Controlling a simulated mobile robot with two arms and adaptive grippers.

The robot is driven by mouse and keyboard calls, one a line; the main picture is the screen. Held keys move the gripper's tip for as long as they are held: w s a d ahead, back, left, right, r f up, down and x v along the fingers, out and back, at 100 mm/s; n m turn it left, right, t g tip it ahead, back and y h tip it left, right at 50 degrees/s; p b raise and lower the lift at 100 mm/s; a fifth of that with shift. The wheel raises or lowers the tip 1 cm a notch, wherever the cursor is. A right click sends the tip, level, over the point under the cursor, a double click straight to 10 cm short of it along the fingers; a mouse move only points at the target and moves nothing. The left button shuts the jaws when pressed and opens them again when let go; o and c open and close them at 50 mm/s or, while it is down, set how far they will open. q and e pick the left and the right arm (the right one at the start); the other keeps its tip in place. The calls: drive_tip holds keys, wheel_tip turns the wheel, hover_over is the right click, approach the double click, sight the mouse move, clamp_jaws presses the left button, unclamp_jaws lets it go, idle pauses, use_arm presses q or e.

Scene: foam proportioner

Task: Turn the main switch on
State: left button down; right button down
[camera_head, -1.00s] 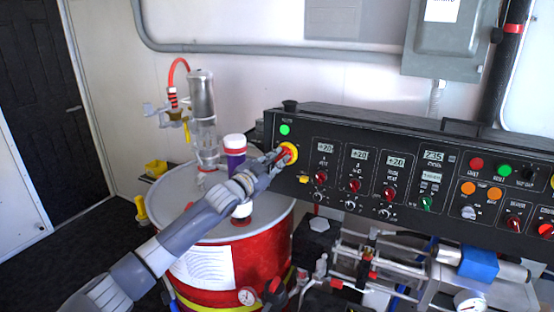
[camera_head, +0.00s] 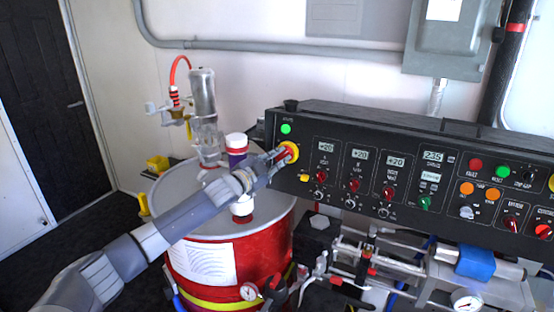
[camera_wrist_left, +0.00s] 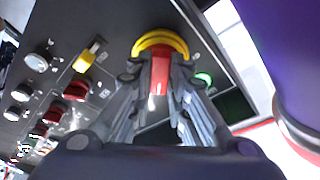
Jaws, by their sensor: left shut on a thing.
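The main switch (camera_head: 288,152) is a red handle on a round yellow plate at the left end of the black control panel. My left gripper (camera_head: 277,160) reaches it from the left and is shut on the red handle. In the left wrist view the red handle (camera_wrist_left: 160,74) stands between the two fingers (camera_wrist_left: 158,100), with the yellow plate (camera_wrist_left: 162,42) behind it. A green light (camera_head: 286,129) glows above the switch. My right gripper is not in view.
The black panel (camera_head: 400,130) carries several knobs, displays and lights. A red drum (camera_head: 255,262) stands below my left arm, with a purple-and-white container (camera_head: 237,146) and a clear cylinder on top. Pipes and a blue block (camera_head: 478,262) lie beneath the panel.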

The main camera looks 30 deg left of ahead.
use_arm(q)
drive_tip(key=c, duration=1.6)
unclamp_jaws()
drive_tip(key=shift+r, duration=0.15)
drive_tip(key=shift+c, duration=0.2)
drive_tip(key=shift+o, duration=0.5)
drive_tip(key=s+a, duration=0.2)
drive_tip(key=s, duration=0.9)
drive_tip(key=shift+s, duration=0.35)
